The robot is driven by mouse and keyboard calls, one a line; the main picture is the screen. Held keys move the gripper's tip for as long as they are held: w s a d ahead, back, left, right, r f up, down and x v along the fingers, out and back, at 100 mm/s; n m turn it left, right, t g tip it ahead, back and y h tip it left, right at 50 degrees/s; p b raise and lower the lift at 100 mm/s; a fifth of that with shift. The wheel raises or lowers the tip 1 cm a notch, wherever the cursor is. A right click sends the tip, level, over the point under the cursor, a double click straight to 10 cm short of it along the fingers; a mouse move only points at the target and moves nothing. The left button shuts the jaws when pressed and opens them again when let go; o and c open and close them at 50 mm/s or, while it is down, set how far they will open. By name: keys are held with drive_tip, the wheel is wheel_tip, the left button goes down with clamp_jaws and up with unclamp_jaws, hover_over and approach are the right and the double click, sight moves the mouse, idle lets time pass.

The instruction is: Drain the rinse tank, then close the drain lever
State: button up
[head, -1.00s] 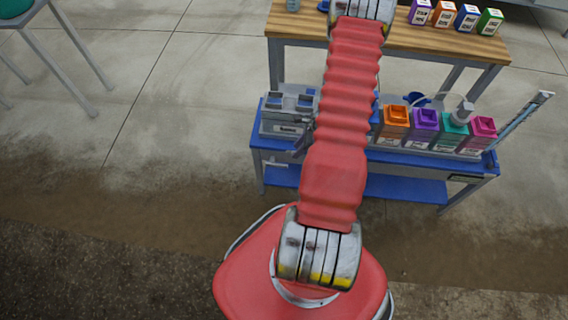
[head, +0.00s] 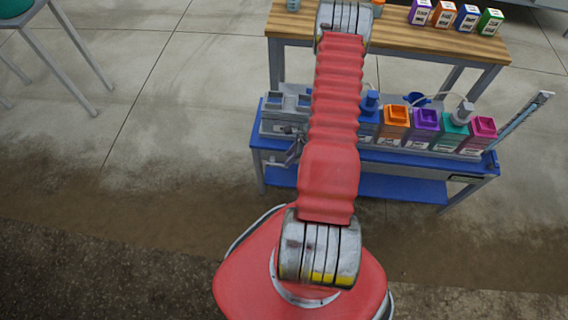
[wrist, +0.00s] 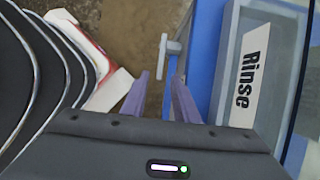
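The grey rinse tank (head: 277,122) stands at the left end of the blue skid (head: 258,143) in the head view. Its side with the "Rinse" label (wrist: 249,75) fills the right of the wrist view. The grey drain lever (wrist: 163,56) shows at the upper middle of the wrist view, beside the blue skid edge; it also shows small below the tank's front in the head view (head: 294,151). My gripper (wrist: 160,76) is open and empty. Its two purple fingers point toward the lever, which appears between and beyond the tips.
Several coloured bottles, including an orange one (head: 395,122) and a purple one (head: 425,124), stand on the skid right of my arm. A wooden-topped bench (head: 420,40) with small coloured containers stands behind. The floor left of the skid is clear.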

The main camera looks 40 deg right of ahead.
drive_tip(key=shift+x, duration=3.2)
drive_tip(key=shift+c, duration=0.7)
clamp_jaws()
drive_tip(key=shift+a, duration=0.15)
